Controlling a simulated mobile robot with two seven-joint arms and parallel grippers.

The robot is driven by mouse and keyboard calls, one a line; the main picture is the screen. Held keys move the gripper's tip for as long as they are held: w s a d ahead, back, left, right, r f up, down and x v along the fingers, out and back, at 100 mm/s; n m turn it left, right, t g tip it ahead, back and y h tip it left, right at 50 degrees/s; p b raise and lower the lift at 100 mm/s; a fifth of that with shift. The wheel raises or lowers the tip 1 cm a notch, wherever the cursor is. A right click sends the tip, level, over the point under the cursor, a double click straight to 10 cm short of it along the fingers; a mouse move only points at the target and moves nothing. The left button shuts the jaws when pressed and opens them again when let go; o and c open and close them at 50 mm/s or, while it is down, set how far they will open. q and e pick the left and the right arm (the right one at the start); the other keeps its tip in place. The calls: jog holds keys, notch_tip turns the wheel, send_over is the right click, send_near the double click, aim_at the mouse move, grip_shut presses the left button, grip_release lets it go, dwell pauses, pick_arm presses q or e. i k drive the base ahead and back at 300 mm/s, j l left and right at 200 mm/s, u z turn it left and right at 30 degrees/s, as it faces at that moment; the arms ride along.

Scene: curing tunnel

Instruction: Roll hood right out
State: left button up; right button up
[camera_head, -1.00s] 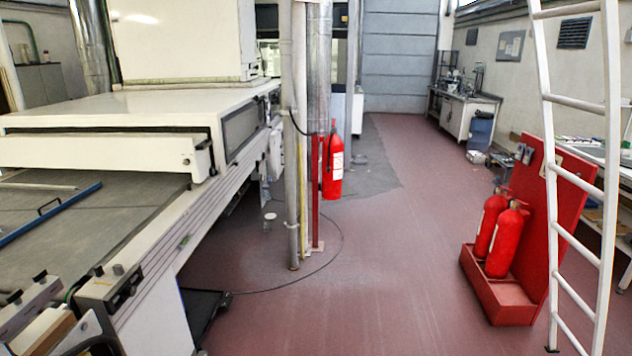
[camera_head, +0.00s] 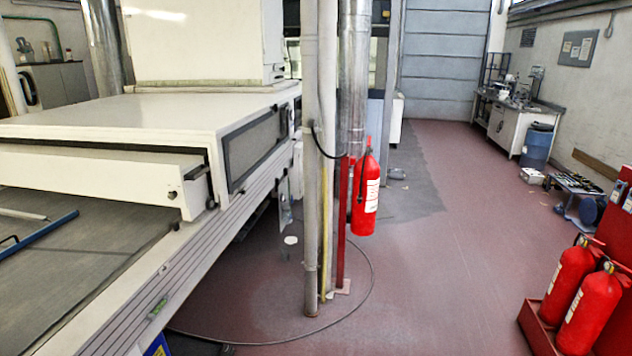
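A large white machine with a flat hood (camera_head: 110,115) stands at the left. The hood's front panel (camera_head: 90,178) hangs over a grey conveyor bed (camera_head: 60,255). A dark window (camera_head: 252,148) is set in the hood's right side, above a long white side rail (camera_head: 175,270). A taller white housing (camera_head: 200,40) rises behind the hood. Neither of my grippers shows in this view.
Vertical pipes (camera_head: 312,170) stand right of the machine, with a red extinguisher (camera_head: 367,195) beside them. A dark cable (camera_head: 345,318) curves over the floor. Red extinguishers (camera_head: 590,305) stand in a red stand at right. The red floor (camera_head: 450,240) between is clear.

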aim_at(133, 176)
jog(key=i+u, duration=0.25)
jog(key=i, duration=0.25)
jog(key=i+u, duration=0.2)
jog(key=i, duration=0.25)
jog(key=i+l+u, duration=0.25)
jog(key=i, duration=0.25)
